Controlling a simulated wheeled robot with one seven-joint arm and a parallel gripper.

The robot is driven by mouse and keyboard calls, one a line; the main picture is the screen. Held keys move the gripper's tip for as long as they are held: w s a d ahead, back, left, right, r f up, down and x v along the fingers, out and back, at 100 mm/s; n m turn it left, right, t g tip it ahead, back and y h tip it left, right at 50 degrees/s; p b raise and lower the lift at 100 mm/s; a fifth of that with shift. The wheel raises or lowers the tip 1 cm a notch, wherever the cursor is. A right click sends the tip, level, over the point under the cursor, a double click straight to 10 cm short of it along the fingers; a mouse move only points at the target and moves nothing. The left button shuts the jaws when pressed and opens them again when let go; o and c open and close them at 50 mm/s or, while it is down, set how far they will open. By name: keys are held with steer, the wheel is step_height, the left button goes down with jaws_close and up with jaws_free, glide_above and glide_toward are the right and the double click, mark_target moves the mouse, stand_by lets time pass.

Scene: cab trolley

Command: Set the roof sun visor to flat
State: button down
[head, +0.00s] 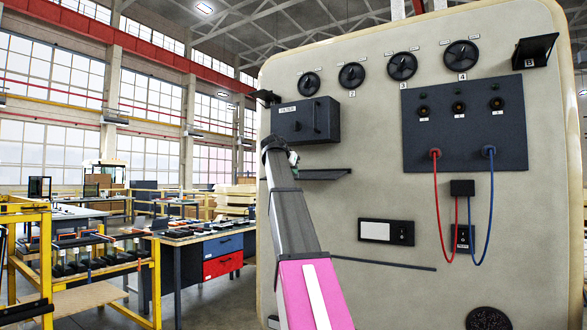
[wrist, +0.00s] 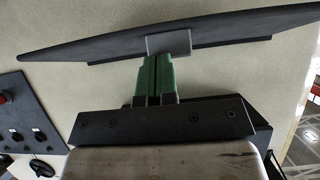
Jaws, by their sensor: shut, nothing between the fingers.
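A thin dark flap (head: 322,174), seemingly the sun visor, stands out from the beige panel below a dark box. In the head view it shows nearly edge-on and close to level. In the wrist view a long dark flap (wrist: 200,37) crosses the top of the picture, slightly slanted. My gripper (head: 292,158) is at the flap's left part, mostly hidden behind my arm. In the wrist view my gripper (wrist: 165,57) has its green fingers shut and empty, pointing at the flap. A grey block is at their tips; whether they touch the flap is unclear.
The dark box (head: 305,121) is just above the flap. Another dark flap, marked B (head: 535,50), is at the top right. Several round dials line the top. A socket panel (head: 464,124) with red and blue cables is at right. Workbenches stand at left.

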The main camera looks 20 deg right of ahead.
steer(key=shift+s+f+t+h, duration=0.15)
steer(key=shift+f+t+h, duration=0.35)
steer(key=shift+f, duration=0.75)
steer(key=w+d+f+t+h, duration=0.2)
steer(key=w+d+f, duration=0.1)
steer(key=f, duration=0.4)
steer(key=w+d+f+t+h, duration=0.1)
steer(key=w+d+f+h, duration=0.2)
steer(key=d+f, duration=0.3)
steer(key=shift+w+f+t, duration=0.4)
steer(key=shift+w+f, duration=0.1)
steer(key=shift+w, duration=0.15)
